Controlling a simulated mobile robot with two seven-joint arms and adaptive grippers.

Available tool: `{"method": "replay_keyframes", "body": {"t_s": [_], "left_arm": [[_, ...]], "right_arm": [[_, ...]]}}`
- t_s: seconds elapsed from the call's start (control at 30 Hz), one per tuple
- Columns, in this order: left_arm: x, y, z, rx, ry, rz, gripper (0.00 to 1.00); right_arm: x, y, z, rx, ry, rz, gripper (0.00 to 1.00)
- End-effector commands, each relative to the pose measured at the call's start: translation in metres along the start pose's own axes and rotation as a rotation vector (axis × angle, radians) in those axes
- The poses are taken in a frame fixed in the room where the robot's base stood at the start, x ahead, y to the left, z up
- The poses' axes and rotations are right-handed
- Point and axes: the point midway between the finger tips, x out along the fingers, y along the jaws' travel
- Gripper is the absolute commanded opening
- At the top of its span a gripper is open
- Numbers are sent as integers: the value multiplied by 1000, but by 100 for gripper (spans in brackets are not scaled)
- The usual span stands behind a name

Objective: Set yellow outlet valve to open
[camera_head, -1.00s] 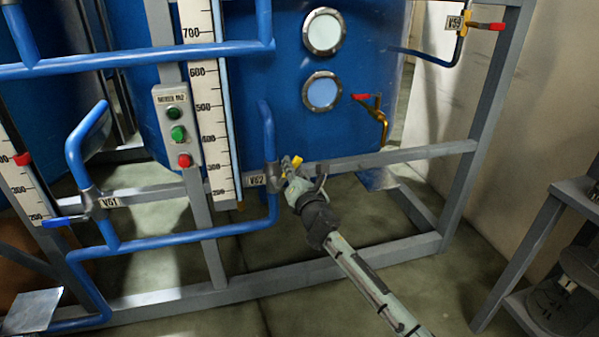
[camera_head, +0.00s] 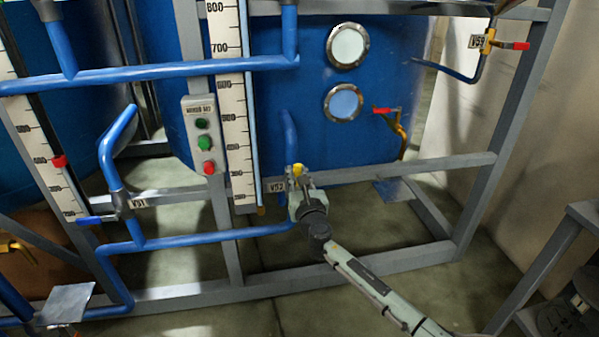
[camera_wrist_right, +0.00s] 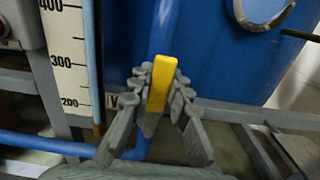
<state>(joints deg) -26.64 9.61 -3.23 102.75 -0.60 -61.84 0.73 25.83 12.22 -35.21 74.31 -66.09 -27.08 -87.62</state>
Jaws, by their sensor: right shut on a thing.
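The yellow valve handle (camera_wrist_right: 161,84) stands upright between the fingers of my right gripper (camera_wrist_right: 160,92) in the right wrist view. The fingers are shut on it from both sides. In the head view the tip of the yellow handle (camera_head: 298,170) shows just above my right gripper (camera_head: 298,184), beside the V52 label (camera_head: 275,186). The valve body is hidden behind the gripper. The handle is in line with the blue pipe (camera_wrist_right: 164,28) behind it. My left gripper is not in view.
A blue-handled valve (camera_head: 97,219) marked V51 is at the left. A button box (camera_head: 203,137) and a scale (camera_head: 234,120) stand left of my right gripper. Red-handled valves (camera_head: 514,45) (camera_head: 388,110) are at the right. A grey frame rail (camera_head: 400,170) runs behind the gripper.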

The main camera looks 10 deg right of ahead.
Motion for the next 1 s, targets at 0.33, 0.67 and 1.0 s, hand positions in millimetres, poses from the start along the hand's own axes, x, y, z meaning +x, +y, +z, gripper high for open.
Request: {"method": "replay_keyframes", "body": {"t_s": [0.33,0.67,1.0], "left_arm": [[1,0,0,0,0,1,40],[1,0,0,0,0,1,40],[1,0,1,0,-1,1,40]], "right_arm": [[0,0,0,-7,-1,-1,0],[0,0,0,-5,0,0,40],[-11,0,-1,-5,1,1,40]]}}
